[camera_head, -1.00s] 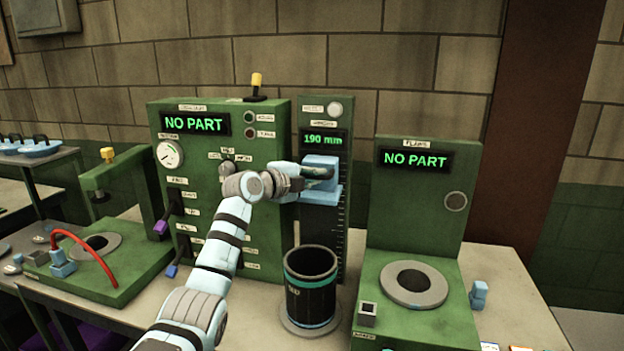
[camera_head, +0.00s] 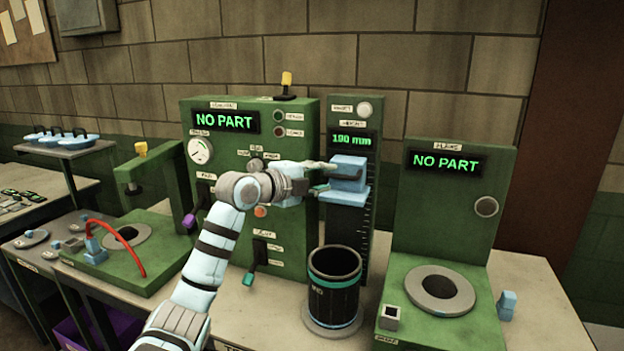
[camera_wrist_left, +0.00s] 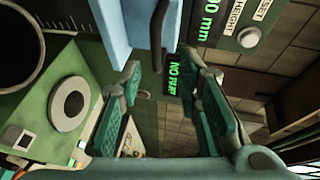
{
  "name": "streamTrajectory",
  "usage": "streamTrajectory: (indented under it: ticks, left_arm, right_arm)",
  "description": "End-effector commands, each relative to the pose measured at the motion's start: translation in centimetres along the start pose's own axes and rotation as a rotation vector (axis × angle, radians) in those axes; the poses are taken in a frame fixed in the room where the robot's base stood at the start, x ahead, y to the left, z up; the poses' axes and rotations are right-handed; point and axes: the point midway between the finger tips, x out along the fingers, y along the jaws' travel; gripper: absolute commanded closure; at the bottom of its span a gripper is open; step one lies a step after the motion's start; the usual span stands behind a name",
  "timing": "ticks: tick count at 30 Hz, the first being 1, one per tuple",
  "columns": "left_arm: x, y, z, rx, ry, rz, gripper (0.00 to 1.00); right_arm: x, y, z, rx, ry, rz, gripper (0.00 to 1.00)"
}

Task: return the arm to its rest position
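My left gripper (camera_head: 322,173) comes in from the left in front of the height gauge. Its fingers are spread and nothing is held between them. The blue carriage (camera_head: 349,180) of the gauge is just right of the fingertips. In the left wrist view my gripper (camera_wrist_left: 160,70) shows two parted fingers with green pads. A dark handle (camera_wrist_left: 159,30) lies ahead of the gap, beside the blue carriage (camera_wrist_left: 112,30); whether a finger touches it I cannot tell. My right gripper is in neither current view.
A black cylinder (camera_head: 334,290) with a teal band stands below the gauge. Green test stations (camera_head: 455,235) stand right and left, with NO PART displays (camera_head: 224,122). Levers stick out of the left panel near my forearm. A red cable (camera_head: 125,240) curves at left.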

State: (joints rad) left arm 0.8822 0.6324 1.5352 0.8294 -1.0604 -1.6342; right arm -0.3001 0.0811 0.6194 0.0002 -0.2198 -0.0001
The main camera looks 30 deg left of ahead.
Motion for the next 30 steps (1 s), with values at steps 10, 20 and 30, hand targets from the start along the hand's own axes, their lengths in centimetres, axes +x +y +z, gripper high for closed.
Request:
streamTrajectory:
  ticks: [10, 20, 30]
  left_arm:
    - [-4.3, 0.0, 0.0, 0.000, 0.000, 0.000, 0.69]
    - [-4.3, -0.1, 0.1, -0.001, -0.001, -0.001, 0.69]
    - [-2.8, 13.7, -4.0, -0.213, -0.028, 0.229, 0.69]
  right_arm:
    - [0.0, -0.1, 0.0, 0.000, 0.000, -0.001, 0.60]
    - [0.0, -0.1, 0.0, 0.000, 0.001, -0.001, 0.60]
    - [0.0, -0.2, 0.0, 0.001, 0.000, -0.002, 0.60]
